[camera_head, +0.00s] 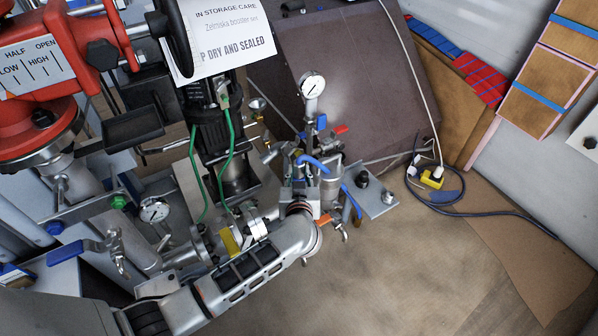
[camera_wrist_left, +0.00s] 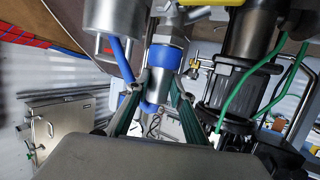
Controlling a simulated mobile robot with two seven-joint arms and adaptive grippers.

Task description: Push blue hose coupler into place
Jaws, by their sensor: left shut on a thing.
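In the left wrist view, the blue hose coupler (camera_wrist_left: 164,57) is a blue ring with silver metal above and below it. The two dark green fingers of my left gripper (camera_wrist_left: 160,82) reach up on either side and are shut on it. The coupler stands nearly in line with the metal fitting above; I cannot tell whether it is fully seated. In the head view my left arm comes in from the lower left. My left gripper (camera_head: 305,188) is mostly hidden there among the small pipes and valves. I cannot make out the coupler there. My right gripper is out of view.
A pressure gauge (camera_head: 312,86) rises above the pipework. A blue lever handle (camera_head: 313,163) and a black pump with green wires (camera_head: 212,132) are close by. A red valve body (camera_head: 60,60) fills the upper left. The floor at the lower right is mostly clear, with a cable (camera_head: 490,207).

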